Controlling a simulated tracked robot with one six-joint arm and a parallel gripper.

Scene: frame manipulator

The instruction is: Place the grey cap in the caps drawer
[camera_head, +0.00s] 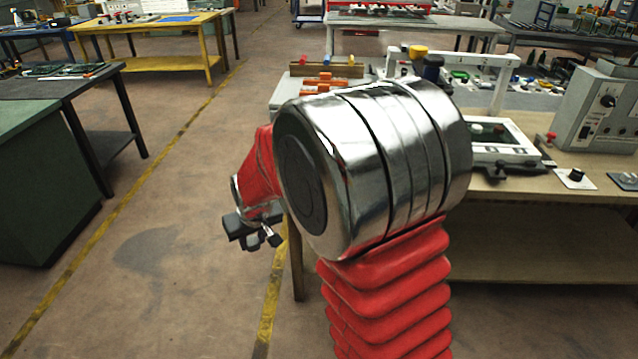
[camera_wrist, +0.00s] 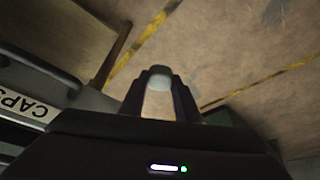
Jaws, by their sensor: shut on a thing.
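My gripper (camera_wrist: 160,92) is shut on a small, pale grey cap (camera_wrist: 160,77), held between its fingertips in the wrist view. In the head view my gripper (camera_head: 255,236) hangs in front of the left end of the workbench, and the cap cannot be made out there. The caps drawer (camera_wrist: 44,72) shows at the left edge of the wrist view as a dark grey box part with a white label reading "CAPS". The cap is apart from it, over the floor in that view. The frames do not show clearly how far the drawer is open.
The workbench (camera_head: 560,190) on the right carries a control box (camera_head: 599,108), a white frame and several small parts. My arm hides part of it. Open floor (camera_head: 170,230) with yellow lines lies to the left. A dark green bench (camera_head: 45,190) stands at the far left.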

